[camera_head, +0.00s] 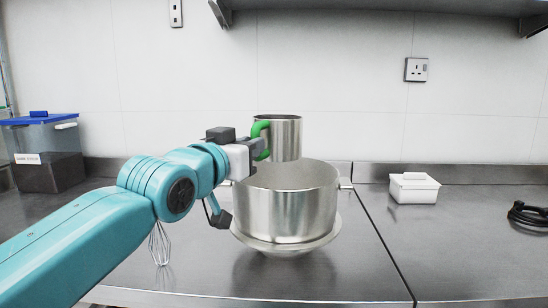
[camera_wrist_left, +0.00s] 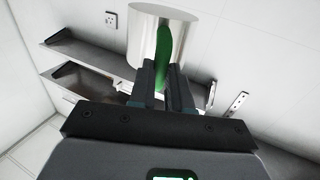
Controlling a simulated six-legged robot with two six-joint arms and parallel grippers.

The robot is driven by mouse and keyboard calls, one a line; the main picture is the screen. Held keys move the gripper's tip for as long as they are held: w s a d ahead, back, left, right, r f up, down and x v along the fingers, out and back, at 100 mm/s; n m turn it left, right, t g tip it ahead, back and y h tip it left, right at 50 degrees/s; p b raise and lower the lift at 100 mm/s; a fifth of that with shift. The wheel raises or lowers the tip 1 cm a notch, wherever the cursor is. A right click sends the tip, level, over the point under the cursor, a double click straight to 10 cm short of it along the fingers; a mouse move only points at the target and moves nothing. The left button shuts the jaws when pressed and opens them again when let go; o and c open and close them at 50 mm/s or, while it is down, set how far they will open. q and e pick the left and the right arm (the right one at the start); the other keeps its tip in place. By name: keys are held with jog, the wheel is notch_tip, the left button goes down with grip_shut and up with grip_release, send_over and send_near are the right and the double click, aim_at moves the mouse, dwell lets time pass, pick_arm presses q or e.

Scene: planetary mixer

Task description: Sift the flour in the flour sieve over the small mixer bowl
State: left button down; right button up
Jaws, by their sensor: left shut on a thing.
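The flour sieve (camera_head: 285,137) is a metal cup with a green handle (camera_head: 259,138). My left gripper (camera_head: 257,149) is shut on that handle and holds the sieve upright. In the head view the sieve shows just above the far rim of the small mixer bowl (camera_head: 285,205), a steel bowl with side lugs on the counter. The sieve also shows in the left wrist view (camera_wrist_left: 172,35), with the handle between the fingers (camera_wrist_left: 162,80). The inside of the sieve and any flour are hidden. My right gripper is not in view.
A blue-lidded container (camera_head: 45,150) is at the far left. A white lidded box (camera_head: 414,188) and a black cable (camera_head: 528,214) lie to the right. The front right counter is clear.

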pick_arm(q)
jog(key=shift+s+r, duration=0.15)
jog(key=shift+s, duration=0.2)
jog(key=s+b, duration=0.2)
jog(key=s, duration=0.1)
jog(key=s+r+b, duration=0.1)
jog(key=shift+s+d+b, duration=0.25)
jog(key=shift+s+b, duration=0.05)
